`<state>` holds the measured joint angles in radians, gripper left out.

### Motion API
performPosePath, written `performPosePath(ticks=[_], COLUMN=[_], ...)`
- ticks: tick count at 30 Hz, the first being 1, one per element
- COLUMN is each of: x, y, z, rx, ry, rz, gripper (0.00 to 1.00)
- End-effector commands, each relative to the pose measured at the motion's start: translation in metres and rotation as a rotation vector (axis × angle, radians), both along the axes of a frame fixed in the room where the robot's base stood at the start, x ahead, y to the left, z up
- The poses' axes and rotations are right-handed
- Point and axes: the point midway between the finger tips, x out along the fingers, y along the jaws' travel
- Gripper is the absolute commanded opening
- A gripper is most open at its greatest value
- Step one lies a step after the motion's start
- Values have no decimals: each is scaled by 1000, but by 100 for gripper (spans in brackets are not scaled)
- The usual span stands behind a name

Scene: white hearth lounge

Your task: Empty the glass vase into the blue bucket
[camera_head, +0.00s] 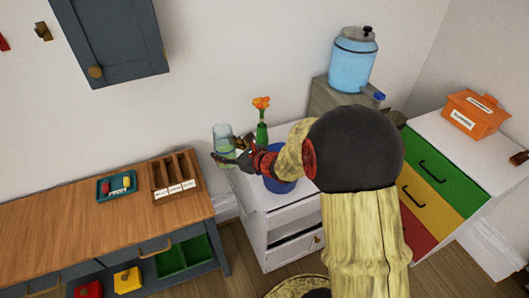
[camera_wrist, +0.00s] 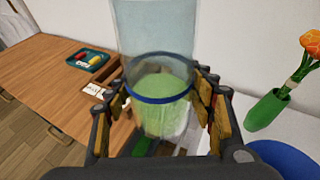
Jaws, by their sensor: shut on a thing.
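The glass vase (camera_head: 223,134) is clear, with green contents low inside. In the head view it looks upright at the back left of the white cabinet (camera_head: 251,188); I cannot tell whether it touches the top. My gripper (camera_head: 236,159) is shut on it, with fingers on both sides in the wrist view (camera_wrist: 165,105). There the vase (camera_wrist: 153,30) shows a dark blue ring around the green contents. The blue bucket (camera_head: 281,185) stands on the white cabinet, right of the vase, partly hidden by my arm. Its blue edge shows in the wrist view (camera_wrist: 285,158).
A green vase with orange flowers (camera_head: 262,133) stands behind the bucket. A blue drink dispenser (camera_head: 353,62) stands at the back right. The wooden sideboard (camera_head: 75,232) at left holds a teal tray (camera_head: 104,192) and a divided wooden box (camera_head: 173,172).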

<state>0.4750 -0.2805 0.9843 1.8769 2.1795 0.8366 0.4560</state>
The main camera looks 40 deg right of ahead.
Motion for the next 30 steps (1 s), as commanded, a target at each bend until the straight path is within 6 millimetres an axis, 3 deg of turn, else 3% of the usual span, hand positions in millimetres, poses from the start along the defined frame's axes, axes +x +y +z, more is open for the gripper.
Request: performPosePath(ticks=[1, 6, 12, 18, 30], x=[-7, -35, -67, -83, -86], y=[-25, -86, -134, -152, -149], z=[-2, -9, -15, -18, -18], rx=[-1, 2, 14, 21, 62], ry=[0, 2, 3, 4, 17], rz=[-22, -52, -75, -82, -82], gripper=[9, 9, 9, 10, 10])
